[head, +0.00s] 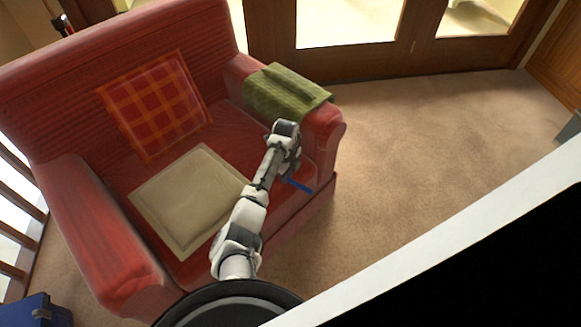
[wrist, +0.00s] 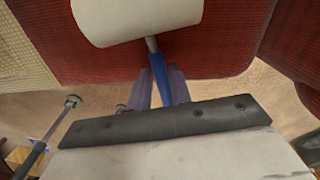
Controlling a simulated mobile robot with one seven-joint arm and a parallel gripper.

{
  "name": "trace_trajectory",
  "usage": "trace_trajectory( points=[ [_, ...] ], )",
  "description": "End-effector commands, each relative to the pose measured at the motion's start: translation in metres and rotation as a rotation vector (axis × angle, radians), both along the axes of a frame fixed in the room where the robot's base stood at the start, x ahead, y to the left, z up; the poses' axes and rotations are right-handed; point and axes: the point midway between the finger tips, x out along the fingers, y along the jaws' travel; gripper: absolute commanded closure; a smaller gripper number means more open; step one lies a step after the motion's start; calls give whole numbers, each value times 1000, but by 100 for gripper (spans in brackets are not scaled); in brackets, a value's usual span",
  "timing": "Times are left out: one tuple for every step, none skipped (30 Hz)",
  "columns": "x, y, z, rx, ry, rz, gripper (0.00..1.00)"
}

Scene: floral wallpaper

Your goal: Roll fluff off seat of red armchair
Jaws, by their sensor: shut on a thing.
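The red armchair (head: 85,205) fills the left half of the head view. A beige pad (head: 188,200) lies on its seat, beside a bare strip of red seat on the right. My gripper (wrist: 160,86) is shut on the blue handle of a lint roller (wrist: 137,18), whose white roll lies over the red seat in the wrist view. In the head view only the blue handle (head: 299,186) shows, by the seat's front right; the roll is hidden by my arm. I cannot tell whether the roll touches the seat. I cannot make out any fluff.
A plaid cushion (head: 155,103) leans on the backrest. A green cloth (head: 285,92) hangs over the chair's right armrest (head: 328,125). A blue box (head: 38,312) stands at the lower left. The carpet (head: 420,150) to the right is clear.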

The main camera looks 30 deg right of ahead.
Motion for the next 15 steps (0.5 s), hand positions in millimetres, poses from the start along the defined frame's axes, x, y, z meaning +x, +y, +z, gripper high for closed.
trace_trajectory(
  points=[
    [-3,6,0,5,6,3,98],
    [-4,8,-1,5,5,3,98],
    [-5,10,-2,6,6,2,98],
    [-5,12,-3,6,6,2,98],
    [-6,13,-3,6,6,2,98],
    [-6,13,-4,6,6,1,98],
    [-6,14,-5,6,6,1,98],
    [-6,14,-5,7,6,1,98],
    [-7,14,-6,7,6,1,98],
    [-7,14,-6,8,7,1,98],
    [-7,14,-6,7,7,1,98],
    [-7,14,-6,7,7,1,98],
    [-7,14,-7,8,8,1,98],
    [-7,14,-7,8,8,1,98],
    [-7,14,-6,9,8,1,98]
  ],
)
